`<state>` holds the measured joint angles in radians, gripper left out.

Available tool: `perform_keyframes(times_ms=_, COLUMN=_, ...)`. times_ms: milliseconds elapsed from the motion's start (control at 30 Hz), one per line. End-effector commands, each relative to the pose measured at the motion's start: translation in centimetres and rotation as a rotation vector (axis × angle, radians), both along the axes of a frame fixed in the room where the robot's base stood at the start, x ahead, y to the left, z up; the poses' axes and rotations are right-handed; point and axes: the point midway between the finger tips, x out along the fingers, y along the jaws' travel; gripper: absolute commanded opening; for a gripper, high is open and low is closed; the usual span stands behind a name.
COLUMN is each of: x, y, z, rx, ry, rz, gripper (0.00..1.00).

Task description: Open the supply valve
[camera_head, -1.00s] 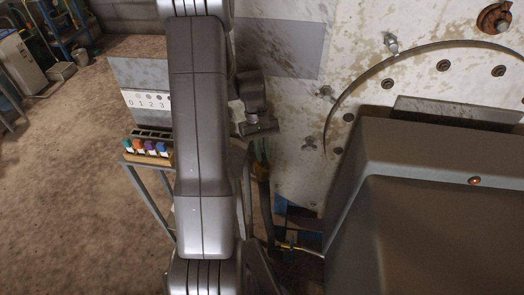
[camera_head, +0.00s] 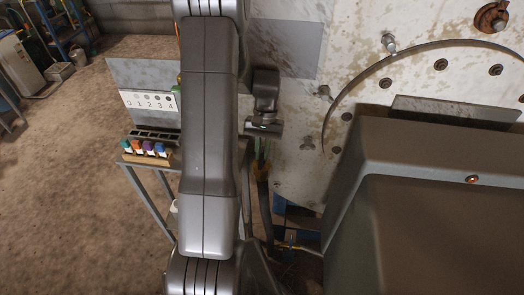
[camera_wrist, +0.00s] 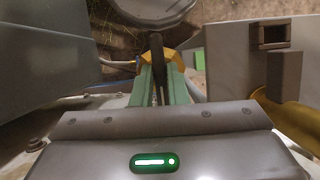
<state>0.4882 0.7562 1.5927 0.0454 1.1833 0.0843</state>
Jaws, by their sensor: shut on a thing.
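My gripper (camera_wrist: 161,92) points away from the wrist camera, its green fingers closed around a dark, narrow lever (camera_wrist: 156,50). The lever's lower end is hidden between the fingers. I cannot tell how far the valve is turned.
A large grey housing (camera_head: 430,220) stands close on the right. The stained pale panel (camera_head: 300,100) has protruding bolts. A stand with a numbered board (camera_head: 150,100) and coloured-capped bottles (camera_head: 145,150) is left of my arm. The floor (camera_head: 80,210) at left is open.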

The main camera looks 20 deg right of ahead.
Motion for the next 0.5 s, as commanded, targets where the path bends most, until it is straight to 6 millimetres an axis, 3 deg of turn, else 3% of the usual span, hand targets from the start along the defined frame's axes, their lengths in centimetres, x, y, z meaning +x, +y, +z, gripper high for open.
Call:
perform_keyframes(times_ms=367, x=0.0, y=0.01, z=0.02, rx=0.0, ry=0.0, rz=-0.007, gripper=0.0)
perform_keyframes(times_ms=400, x=0.0, y=0.01, z=0.02, rx=0.0, ry=0.0, rz=-0.007, gripper=0.19)
perform_keyframes(times_ms=500, x=0.0, y=0.01, z=0.02, rx=0.0, ry=0.0, rz=-0.006, gripper=0.34)
